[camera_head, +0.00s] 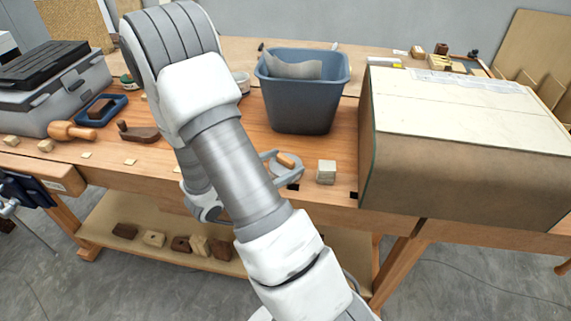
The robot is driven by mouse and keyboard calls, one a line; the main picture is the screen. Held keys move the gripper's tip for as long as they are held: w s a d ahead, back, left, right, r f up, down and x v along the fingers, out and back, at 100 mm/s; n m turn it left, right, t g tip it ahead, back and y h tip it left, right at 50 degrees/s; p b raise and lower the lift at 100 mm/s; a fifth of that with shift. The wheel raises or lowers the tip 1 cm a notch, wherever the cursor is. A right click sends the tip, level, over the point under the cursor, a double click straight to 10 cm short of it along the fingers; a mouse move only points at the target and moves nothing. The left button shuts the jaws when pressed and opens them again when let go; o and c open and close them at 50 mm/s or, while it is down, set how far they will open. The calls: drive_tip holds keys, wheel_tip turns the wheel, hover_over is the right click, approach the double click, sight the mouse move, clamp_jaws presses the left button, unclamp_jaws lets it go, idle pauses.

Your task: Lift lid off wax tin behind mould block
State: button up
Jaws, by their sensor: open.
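The large block (464,165) at the right of the bench, with a pale top and brown sides, looks like the mould block. I make out no wax tin behind it; its bulk hides the bench there. A small pale round container (242,84) shows partly behind my arm, left of the blue-grey bin; I cannot tell if it is the wax tin or has a lid. My gripper (284,168) is partly hidden by my arm, low over the bench's front edge, left of the block. Its grey fingers look apart, with a small tan piece showing near them; I see no grip on it.
A blue-grey bin (300,103) holding a curved grey sheet stands left of the large block. A small pale cube (326,172) sits at the front edge. A toolbox (52,90), a mallet (72,131) and planes are at left. Wood pieces lie on the lower shelf (130,216).

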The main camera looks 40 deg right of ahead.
sight(294, 157)
drive_tip(key=x, duration=0.5)
drive_tip(key=shift+w+a, duration=0.1)
drive_tip(key=shift+w, duration=0.05)
drive_tip(key=c, duration=1.4)
drive_tip(key=shift+o, duration=0.2)
